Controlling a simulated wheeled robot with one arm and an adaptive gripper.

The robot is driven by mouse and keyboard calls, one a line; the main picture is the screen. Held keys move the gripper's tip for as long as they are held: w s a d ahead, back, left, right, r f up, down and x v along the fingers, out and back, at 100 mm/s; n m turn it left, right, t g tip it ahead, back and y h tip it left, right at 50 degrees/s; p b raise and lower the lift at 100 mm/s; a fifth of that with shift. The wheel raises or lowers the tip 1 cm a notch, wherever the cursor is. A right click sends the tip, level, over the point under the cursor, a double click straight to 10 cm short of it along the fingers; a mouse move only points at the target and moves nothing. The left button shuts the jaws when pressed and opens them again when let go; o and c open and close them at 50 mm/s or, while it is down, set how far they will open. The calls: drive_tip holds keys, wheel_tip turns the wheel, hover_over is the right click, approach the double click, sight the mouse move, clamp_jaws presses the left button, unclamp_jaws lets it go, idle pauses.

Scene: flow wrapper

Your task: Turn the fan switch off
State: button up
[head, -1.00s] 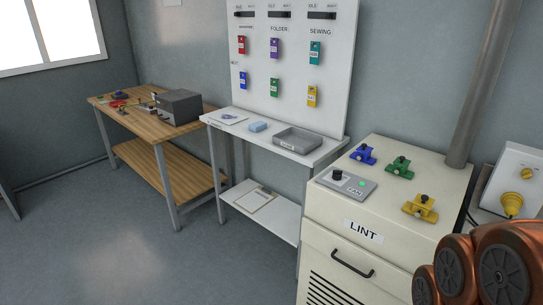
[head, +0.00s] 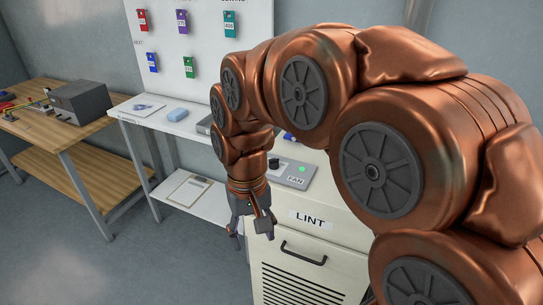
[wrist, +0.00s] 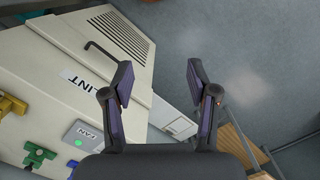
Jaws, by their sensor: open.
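The fan switch panel (head: 292,172) is a grey box labelled FAN on top of the cream LINT cabinet (head: 325,262). Its dark knob (head: 273,163) and lit green lamp (head: 301,168) show beside my arm in the head view. The panel also shows in the wrist view (wrist: 88,133) at lower left, with its green light lit; I cannot make out the knob there. My gripper (head: 250,230) hangs in front of the cabinet's left front edge, apart from the panel. In the wrist view my gripper (wrist: 158,85) is open and empty, its fingers pointing over floor and the cabinet's side.
Green (wrist: 36,154) and yellow (wrist: 12,105) clamp-like fixtures sit on the cabinet near the panel. A black handle (head: 303,252) juts from the cabinet front. A white side table (head: 178,123) and a wooden bench (head: 85,170) stand to the left. The floor between is open.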

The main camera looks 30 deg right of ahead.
drive_tip(key=w+d+r+m, duration=0.2)
drive_tip(key=w+d, duration=0.2)
drive_tip(key=w, duration=0.5)
drive_tip(key=m+t+p, duration=0.1)
drive_tip(key=m+p, duration=0.2)
drive_tip(key=m, duration=0.4)
hover_over(274, 159)
drive_tip(key=shift+a+f, duration=0.1)
drive_tip(key=shift+f, duration=0.4)
drive_tip(key=shift+f+p, duration=1.55)
drive_tip(key=shift+f, duration=2.25)
drive_tip(key=shift+c, duration=0.2)
clamp_jaws()
